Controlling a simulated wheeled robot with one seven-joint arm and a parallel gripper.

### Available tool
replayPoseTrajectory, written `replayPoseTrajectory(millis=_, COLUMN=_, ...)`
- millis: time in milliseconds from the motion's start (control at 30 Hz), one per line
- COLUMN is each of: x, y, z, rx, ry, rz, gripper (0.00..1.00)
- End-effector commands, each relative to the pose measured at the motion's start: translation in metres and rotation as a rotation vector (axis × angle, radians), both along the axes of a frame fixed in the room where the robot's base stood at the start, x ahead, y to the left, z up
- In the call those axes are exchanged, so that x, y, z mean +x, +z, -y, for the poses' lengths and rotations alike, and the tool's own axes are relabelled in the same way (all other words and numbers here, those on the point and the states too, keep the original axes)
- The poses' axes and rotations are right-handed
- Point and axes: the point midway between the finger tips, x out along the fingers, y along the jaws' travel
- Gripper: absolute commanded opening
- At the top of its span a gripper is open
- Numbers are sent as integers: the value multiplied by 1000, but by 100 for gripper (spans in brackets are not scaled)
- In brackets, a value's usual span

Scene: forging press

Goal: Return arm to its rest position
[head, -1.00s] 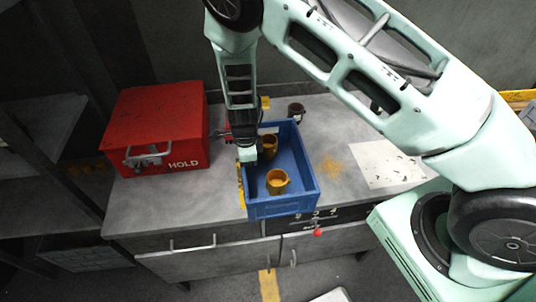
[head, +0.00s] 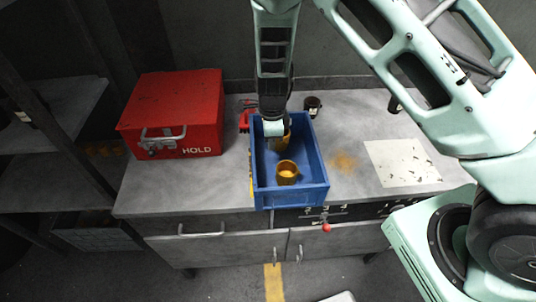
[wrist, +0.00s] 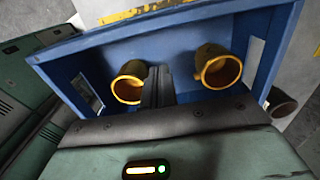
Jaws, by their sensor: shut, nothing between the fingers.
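My gripper (head: 274,128) hangs from my arm over the back part of the blue crate (head: 262,198). In the wrist view my gripper (wrist: 158,82) is shut with nothing in it, its fingers pointing into the crate between two yellow cups. One yellow cup (head: 287,172) sits toward the front of the crate. The other yellow cup (head: 283,143) is behind it, partly hidden by my gripper. In the wrist view the cups lie left (wrist: 129,82) and right (wrist: 218,68) of the fingers, apart from them.
A red HOLD box (head: 175,115) stands on the grey worktop (head: 225,190) left of the crate. A white sheet (head: 402,163) lies at right. Drawers and a red knob (head: 326,227) are below.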

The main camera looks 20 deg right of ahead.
Motion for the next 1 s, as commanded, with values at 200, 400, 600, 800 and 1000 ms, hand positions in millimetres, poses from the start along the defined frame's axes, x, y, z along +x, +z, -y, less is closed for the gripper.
replayPoseTrajectory(millis=200, x=0, y=37, z=0, rx=2, ry=0, rz=2, gripper=0)
replayPoseTrajectory(millis=400, x=0, y=52, z=0, rx=0, ry=-1, rz=0, gripper=0)
replayPoseTrajectory(millis=600, x=-1, y=54, z=0, rx=1, ry=4, rz=-2, gripper=0)
replayPoseTrajectory(millis=800, x=-48, y=74, z=-31, rx=105, ry=374, rz=-35, gripper=0)
replayPoseTrajectory(millis=1000, x=-131, y=113, z=-63, rx=211, ry=1061, rz=-3, gripper=0)
